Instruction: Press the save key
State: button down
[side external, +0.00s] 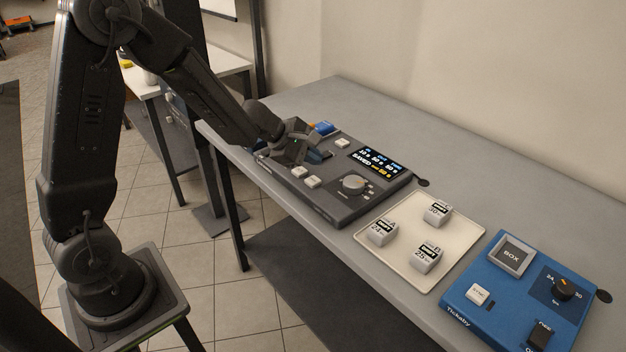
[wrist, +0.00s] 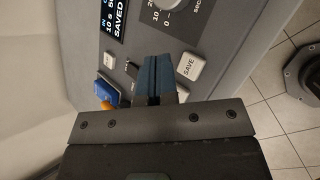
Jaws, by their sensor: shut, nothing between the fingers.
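The SAVE key (wrist: 190,66) is a pale square key on the grey control panel, just right of my fingertips in the wrist view. In the side view two pale keys (side external: 306,177) sit near the panel's front edge; the label is too small to tell which is SAVE. My gripper (wrist: 153,66) is shut with nothing in its blue fingers. In the side view my gripper (side external: 318,156) is low over the left part of the control panel (side external: 333,212). The fingertips appear beside the SAVE key, not over it. The panel's display (side external: 375,160) reads SAVED.
A large knob (side external: 354,185) is on the panel's right part. A blue part (wrist: 106,91) and an orange one (wrist: 107,105) lie left of my fingers. A cream tray (side external: 399,240) with labelled blocks and a blue device (side external: 478,320) stand further right.

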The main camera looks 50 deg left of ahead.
jog(key=shift+r, duration=0.95)
jog(key=shift+d+r, duration=0.1)
jog(key=shift+r, duration=0.1)
jog(key=s+d+r+m+g+h, duration=0.2)
jog(key=s+d+r+m, duration=0.7)
jog(key=d+r+m, duration=0.15)
jog(key=s+a+m+y, duration=0.1)
jog(key=s+m+y, duration=0.2)
jog(key=s+m, duration=0.3)
jog(key=s+a+r+m+y, duration=0.1)
jog(key=s+m, duration=0.4)
jog(key=s, duration=0.6)
jog(key=shift+s+a+r+m+g+y, duration=0.25)
jog(key=shift+a+m+g+y, duration=0.25)
jog(key=shift+y, duration=0.4)
